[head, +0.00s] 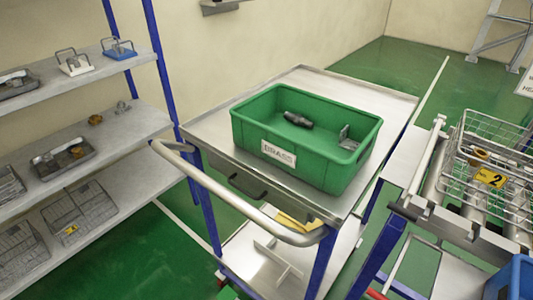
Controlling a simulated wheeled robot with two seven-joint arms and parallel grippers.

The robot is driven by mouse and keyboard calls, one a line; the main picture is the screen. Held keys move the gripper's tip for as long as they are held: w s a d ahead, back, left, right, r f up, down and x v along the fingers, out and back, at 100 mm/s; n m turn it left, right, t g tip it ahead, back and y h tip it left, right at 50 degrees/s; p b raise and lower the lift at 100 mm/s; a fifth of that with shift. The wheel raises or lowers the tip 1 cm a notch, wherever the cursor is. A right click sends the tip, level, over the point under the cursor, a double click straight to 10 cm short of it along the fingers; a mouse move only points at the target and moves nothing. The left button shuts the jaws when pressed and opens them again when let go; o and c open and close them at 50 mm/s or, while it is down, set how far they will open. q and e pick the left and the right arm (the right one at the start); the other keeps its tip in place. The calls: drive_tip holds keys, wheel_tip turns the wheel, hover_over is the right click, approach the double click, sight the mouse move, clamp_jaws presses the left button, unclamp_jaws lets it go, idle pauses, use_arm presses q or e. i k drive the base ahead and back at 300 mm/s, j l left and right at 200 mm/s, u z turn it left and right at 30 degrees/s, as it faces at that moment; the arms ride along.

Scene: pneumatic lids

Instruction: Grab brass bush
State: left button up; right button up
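Several small brass-coloured pieces show, and I cannot tell for sure which is the brass bush. One brass-coloured piece (95,119) sits on the middle shelf at the left, beside a small grey fitting (122,107). Another brown-gold bit (77,152) lies in a dark tray on the same shelf. A ring-like brass-coloured piece (479,154) is in the wire basket at the right. A green bin (250,128) labelled BRASS stands on the cart and holds a dark cylindrical part (298,120) and a grey metal bracket (347,138). Neither of my grippers is in view.
The steel-topped cart (386,101) with a curved handle (240,214) stands mid-view. A shelf rack (130,129) with blue posts is at the left. A wire basket (515,135) with a yellow tag 2 sits over metal rollers at the right. Green floor is open behind the cart.

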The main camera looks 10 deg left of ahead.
sight(481, 154)
drive_tip(key=k+z, duration=0.1)
drive_tip(key=z, duration=1.4)
